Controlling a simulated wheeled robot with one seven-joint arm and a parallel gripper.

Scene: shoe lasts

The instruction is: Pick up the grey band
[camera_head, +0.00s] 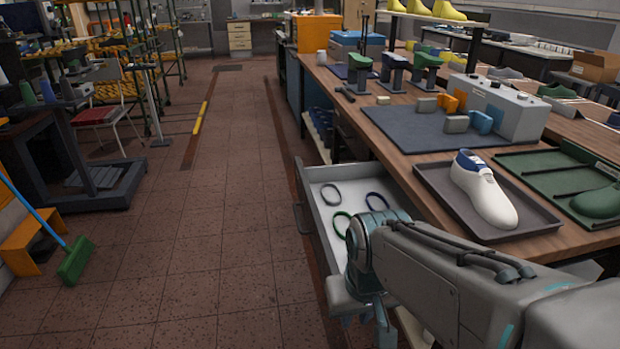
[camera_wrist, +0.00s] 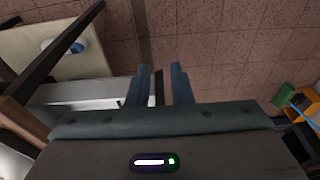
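The grey band (camera_head: 322,198) is a thin ring lying flat in the open white drawer (camera_head: 318,216), at its far left in the head view. A blue band (camera_head: 368,203) lies to its right and a green band (camera_head: 335,231) lies nearer, below it. My gripper (camera_head: 366,324) is in front of the bands in the head view, low by the drawer's near side and apart from the grey band. In the wrist view its two fingers (camera_wrist: 160,85) stand apart with nothing between them. The grey band cannot be made out in the wrist view.
The workbench (camera_head: 420,165) rises right of the drawer, with a tray (camera_head: 440,195) holding a white shoe (camera_head: 483,190). A grey mat (camera_head: 400,130) with coloured blocks lies behind. The tiled floor (camera_head: 220,220) left of the drawer is clear. A green broom (camera_head: 75,260) stands far left.

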